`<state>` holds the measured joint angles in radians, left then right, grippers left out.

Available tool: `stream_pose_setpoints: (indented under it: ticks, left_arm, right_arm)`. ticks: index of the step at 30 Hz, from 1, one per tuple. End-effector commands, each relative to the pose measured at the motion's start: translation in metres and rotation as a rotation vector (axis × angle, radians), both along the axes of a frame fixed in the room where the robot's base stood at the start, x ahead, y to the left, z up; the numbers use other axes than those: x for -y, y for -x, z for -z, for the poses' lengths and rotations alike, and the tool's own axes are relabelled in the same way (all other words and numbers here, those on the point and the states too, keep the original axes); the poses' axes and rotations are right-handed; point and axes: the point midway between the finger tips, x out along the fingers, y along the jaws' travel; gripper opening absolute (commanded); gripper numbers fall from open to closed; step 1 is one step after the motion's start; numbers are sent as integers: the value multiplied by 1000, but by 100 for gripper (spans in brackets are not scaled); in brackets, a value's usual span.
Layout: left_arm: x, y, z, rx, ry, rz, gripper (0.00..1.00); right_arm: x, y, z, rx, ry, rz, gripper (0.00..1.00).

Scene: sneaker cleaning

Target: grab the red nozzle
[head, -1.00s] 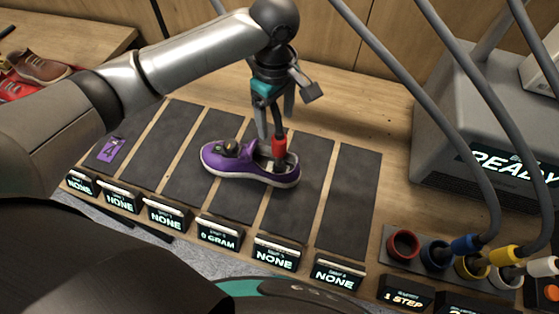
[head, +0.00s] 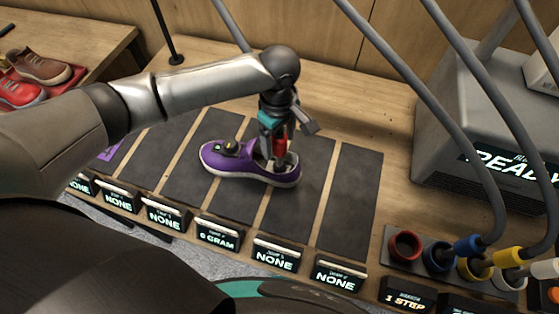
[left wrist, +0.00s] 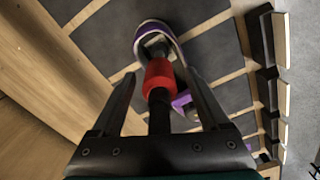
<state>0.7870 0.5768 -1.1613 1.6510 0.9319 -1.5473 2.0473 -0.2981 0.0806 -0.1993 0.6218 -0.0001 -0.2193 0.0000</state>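The red nozzle (head: 279,140) stands upright with its tip in the heel opening of the purple sneaker (head: 228,162). My left gripper (head: 277,160) is lowered over it from above. In the left wrist view, the red nozzle (left wrist: 158,75) and its dark stem lie between the two open fingers of the left gripper (left wrist: 159,79), with visible gaps on both sides. The sneaker opening (left wrist: 153,35) shows beyond it. The nozzle's lowest part is hidden in the shoe. My right gripper is not in view.
The sneaker lies across dark mats (head: 346,205) with several small display signs (head: 277,254) in front. A red-ringed holder (head: 404,245) is empty beside blue, yellow and white nozzles on hoses. A grey machine (head: 480,120) stands right. Other shoes (head: 38,68) sit on the left table.

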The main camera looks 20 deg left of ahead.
Motion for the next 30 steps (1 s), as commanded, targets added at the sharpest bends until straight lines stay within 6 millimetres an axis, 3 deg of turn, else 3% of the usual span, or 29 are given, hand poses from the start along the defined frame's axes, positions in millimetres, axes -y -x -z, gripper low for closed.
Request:
stream_pose_setpoints:
  ticks: [2, 20, 30]
  left_arm:
    - [0, 0, 0, 0, 0, 0, 69]
    - [0, 0, -1, 0, 0, 0, 2]
    - [0, 0, -1, 0, 0, 0, 0]
  right_arm:
    - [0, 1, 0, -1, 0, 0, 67]
    - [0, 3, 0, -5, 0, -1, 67]
    - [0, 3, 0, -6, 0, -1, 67]
